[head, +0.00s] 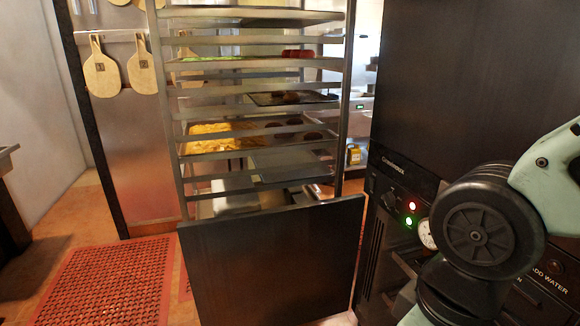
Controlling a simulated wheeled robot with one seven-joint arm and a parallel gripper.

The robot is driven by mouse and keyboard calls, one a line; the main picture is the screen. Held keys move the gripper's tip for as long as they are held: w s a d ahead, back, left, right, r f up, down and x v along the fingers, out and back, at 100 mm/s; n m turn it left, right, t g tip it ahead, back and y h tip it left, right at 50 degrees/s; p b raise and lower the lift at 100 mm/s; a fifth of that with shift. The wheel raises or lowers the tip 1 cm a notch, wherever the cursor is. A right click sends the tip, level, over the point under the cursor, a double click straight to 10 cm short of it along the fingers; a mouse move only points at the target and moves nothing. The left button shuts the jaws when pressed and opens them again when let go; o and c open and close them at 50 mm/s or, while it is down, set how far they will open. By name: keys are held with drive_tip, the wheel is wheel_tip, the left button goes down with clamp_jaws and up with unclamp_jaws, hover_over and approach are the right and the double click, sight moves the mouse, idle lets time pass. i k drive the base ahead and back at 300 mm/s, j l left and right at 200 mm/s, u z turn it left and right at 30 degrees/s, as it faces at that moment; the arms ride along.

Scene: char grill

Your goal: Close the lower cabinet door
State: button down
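The lower cabinet door (270,268) is a flat dark panel in the lower middle of the head view. It stands upright and swung open to the left, with its right edge near the tall black cabinet unit (465,75). No handle shows on its visible face. The door's bottom is cut off by the frame. My gripper is not in view; only links of my arm show at the right, in front of the black unit and to the right of the door.
A tall metal rack (342,110) with several food trays stands behind the door. A control panel (405,195) with red and green lights is on the black unit. A red perforated mat (105,285) lies on the tiled floor at left, where the floor looks clear.

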sight(294, 266)
drive_tip(key=z, duration=0.85)
drive_tip(key=j+z, duration=0.45)
drive_tip(key=k+j+z, duration=0.15)
drive_tip(key=z, duration=0.3)
drive_tip(key=k+j+z, duration=0.15)
drive_tip(key=j+z, duration=0.2)
drive_tip(key=z, duration=0.15)
drive_tip(key=k+j+z, duration=0.15)
drive_tip(key=z, duration=0.3)
drive_tip(key=k+j+z, duration=0.15)
drive_tip(key=z, duration=0.3)
drive_tip(key=k+j+z, duration=0.2)
drive_tip(key=z, duration=0.25)
drive_tip(key=k+j+z, duration=0.15)
drive_tip(key=z, duration=0.35)
drive_tip(key=k+z, duration=0.3)
drive_tip(key=k, duration=0.5)
drive_tip(key=k+u, duration=0.35)
drive_tip(key=k+j+u, duration=0.2)
drive_tip(key=k+u, duration=0.2)
drive_tip(key=k+j+u, duration=0.35)
drive_tip(key=k, duration=0.15)
drive_tip(key=k+j+u, duration=0.85)
drive_tip(key=i+l, duration=0.1)
drive_tip(key=l, duration=0.25)
drive_tip(key=i+l+u, duration=0.1)
drive_tip(key=l, duration=0.3)
